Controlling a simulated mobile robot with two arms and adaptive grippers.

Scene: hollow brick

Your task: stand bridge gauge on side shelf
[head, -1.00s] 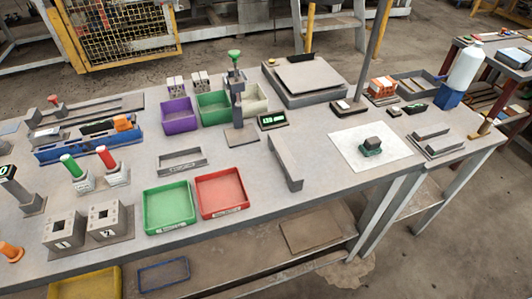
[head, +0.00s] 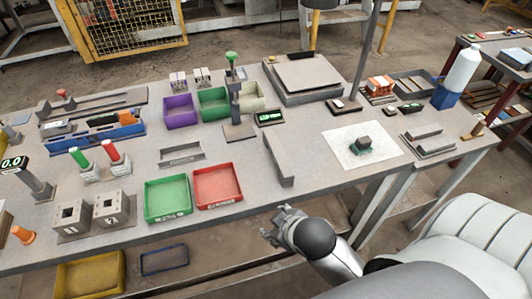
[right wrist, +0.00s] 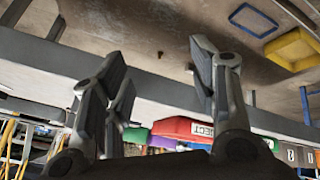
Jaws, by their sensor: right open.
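A long grey bar with a downturned front end (head: 279,158), which looks like the bridge gauge, stands on the workbench (head: 325,185) near its front edge, right of the red bin. My right gripper (head: 277,224) is in front of the bench edge, just below the bar in the head view and apart from it. In the right wrist view its fingers (right wrist: 160,85) are spread with nothing between them. I cannot tell for certain which surface is the side shelf; a side table (head: 508,70) stands at the far right. My left gripper is not in view.
Green (head: 167,198) and red (head: 219,186) bins stand left of the bar. A white sheet (head: 380,148) with a small dark part lies to its right. A white bottle (head: 465,68) stands at the right end. A lower shelf (head: 225,262) holds a yellow tray (head: 90,275).

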